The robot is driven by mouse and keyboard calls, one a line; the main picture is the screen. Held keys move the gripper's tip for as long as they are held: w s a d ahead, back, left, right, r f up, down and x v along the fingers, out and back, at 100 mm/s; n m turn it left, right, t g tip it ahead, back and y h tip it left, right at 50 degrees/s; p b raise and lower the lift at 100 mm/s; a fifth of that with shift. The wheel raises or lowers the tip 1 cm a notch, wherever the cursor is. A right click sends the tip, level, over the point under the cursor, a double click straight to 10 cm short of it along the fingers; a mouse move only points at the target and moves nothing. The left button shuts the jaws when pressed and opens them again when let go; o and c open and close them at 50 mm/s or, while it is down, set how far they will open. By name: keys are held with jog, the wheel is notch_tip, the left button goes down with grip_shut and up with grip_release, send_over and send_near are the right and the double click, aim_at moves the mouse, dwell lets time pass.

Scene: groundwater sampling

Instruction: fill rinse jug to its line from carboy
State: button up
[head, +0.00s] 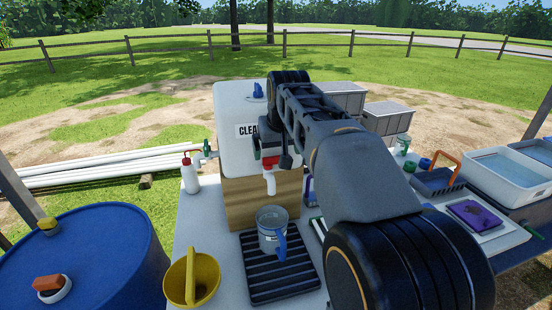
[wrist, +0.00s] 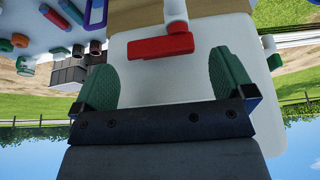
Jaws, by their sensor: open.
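The white carboy (head: 232,108), with a partly covered label reading "CLEA", stands on a wooden block (head: 238,203). Its spigot has a white spout (head: 270,183) and a red lever (wrist: 160,48). The rinse jug (head: 270,240), greyish and see-through with a blue handle, stands upright on a black slatted tray (head: 262,288) below the spout. I cannot tell its water level or see its line. My gripper (wrist: 166,66) is open, its green fingers on either side of the red lever with visible gaps. In the head view my arm hides much of the carboy's right side.
A white bottle with a red top (head: 190,173) stands left of the block. A yellow scoop-like container (head: 205,278) sits left of the tray. A blue drum (head: 95,250) is at far left. Grey bins (head: 385,118) and a white water tub (head: 500,165) are right.

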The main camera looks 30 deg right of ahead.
aim_at(277, 157)
jog(key=shift+x, duration=1.6)
jog(key=c, duration=0.8)
jog(key=shift+s+m, duration=0.1)
jog(key=shift+m, duration=0.2)
jog(key=m, duration=0.1)
jog(key=m+h, duration=0.1)
jog(key=m, duration=0.1)
jog(key=shift+s+a+m+g, duration=0.25)
jog(key=shift+a+m+g, duration=0.05)
jog(key=shift+s+a+m+g+h, duration=0.15)
jog(key=shift+m+h, duration=0.25)
jog(key=shift+m, duration=0.5)
jog(key=shift+s+a+m+g+h, duration=0.1)
jog(key=shift+m+g+h, duration=0.25)
jog(key=shift+m, duration=0.55)
